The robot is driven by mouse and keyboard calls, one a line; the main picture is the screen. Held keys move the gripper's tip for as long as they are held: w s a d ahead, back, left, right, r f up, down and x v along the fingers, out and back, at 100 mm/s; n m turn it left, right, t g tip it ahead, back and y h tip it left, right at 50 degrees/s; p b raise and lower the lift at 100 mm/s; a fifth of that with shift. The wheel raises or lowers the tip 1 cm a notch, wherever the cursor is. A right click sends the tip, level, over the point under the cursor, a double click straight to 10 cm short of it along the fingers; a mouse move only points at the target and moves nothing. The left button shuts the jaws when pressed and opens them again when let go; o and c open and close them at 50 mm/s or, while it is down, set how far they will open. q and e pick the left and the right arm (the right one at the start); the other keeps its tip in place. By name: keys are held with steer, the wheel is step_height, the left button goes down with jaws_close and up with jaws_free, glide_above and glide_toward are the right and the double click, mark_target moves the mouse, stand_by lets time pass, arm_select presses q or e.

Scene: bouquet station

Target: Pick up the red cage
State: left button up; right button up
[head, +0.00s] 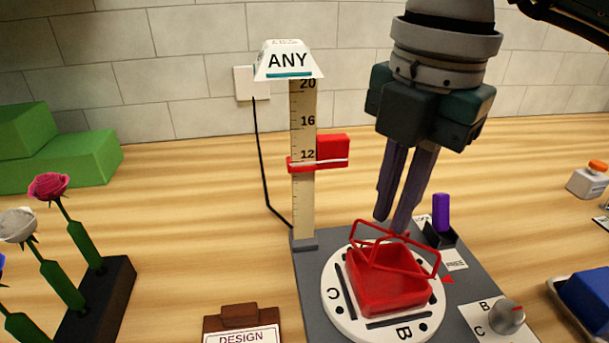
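The red cage (388,285) is a solid red tray-like base with thin red bars rising over it. It sits on a round white turntable (341,319) marked with letters. My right gripper (393,222) points down from above, with its two dark purple fingers just behind the cage's upper bars. A narrow gap shows between the fingers, and I see nothing held in it. One fingertip overlaps the bars in the picture, so I cannot tell whether it touches them. My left gripper is not in view.
A wooden height gauge (303,200) with a red slider (332,150) stands behind left on the grey base. A purple peg (441,212) and a knob (507,316) are to the right. Flowers in a dark holder (97,300) stand left, and a blue block (588,298) lies right.

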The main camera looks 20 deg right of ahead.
mark_target(385, 237)
step_height(385, 237, down, 5)
steer(key=shift+w+f, duration=0.1)
steer(key=shift+w, duration=0.05)
jaws_close()
stand_by(0.6)
